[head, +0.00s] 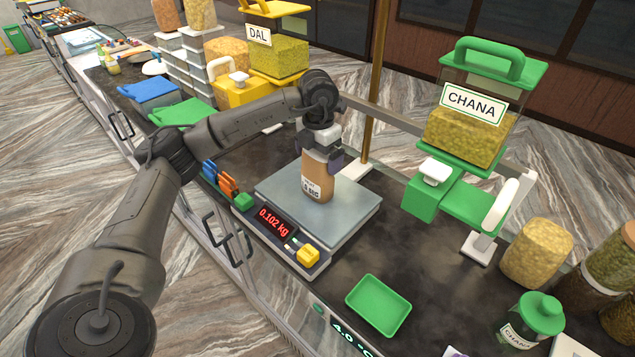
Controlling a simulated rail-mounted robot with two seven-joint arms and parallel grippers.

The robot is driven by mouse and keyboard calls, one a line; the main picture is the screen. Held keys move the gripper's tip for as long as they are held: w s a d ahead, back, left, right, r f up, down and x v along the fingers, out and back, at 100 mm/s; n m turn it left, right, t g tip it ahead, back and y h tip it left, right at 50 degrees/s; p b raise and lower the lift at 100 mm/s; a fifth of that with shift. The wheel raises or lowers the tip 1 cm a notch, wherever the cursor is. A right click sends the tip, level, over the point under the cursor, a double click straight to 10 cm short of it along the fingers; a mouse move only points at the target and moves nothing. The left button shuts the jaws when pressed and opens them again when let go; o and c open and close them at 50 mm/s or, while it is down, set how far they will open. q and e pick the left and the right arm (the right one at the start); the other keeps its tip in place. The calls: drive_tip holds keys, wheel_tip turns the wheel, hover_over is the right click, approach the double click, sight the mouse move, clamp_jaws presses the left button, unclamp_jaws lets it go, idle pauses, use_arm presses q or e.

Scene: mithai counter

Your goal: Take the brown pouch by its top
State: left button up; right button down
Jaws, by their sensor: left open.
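The brown pouch (317,182) stands upright on the steel pan of the scale (347,215). It has a pale printed label low on its front. The scale's red display (273,222) reads 0.102 kg. My left gripper (322,160) points down directly over the pouch, with its dark fingers at either side of the pouch's top. The fingers are open. The gripper hides the pouch's top edge, and I cannot tell whether a finger touches it. My right gripper is not in the picture.
A green tray (378,305) lies in front of the scale. The green CHANA dispenser (465,135) stands to the right and the yellow DAL dispenser (275,55) behind. A brass post (374,85) rises behind the pan. Jars stand at the right edge. Dark counter between the tray and dispenser is clear.

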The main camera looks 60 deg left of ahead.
use_arm(q)
drive_tip(key=shift+f, duration=0.1)
drive_tip(key=c, duration=0.8)
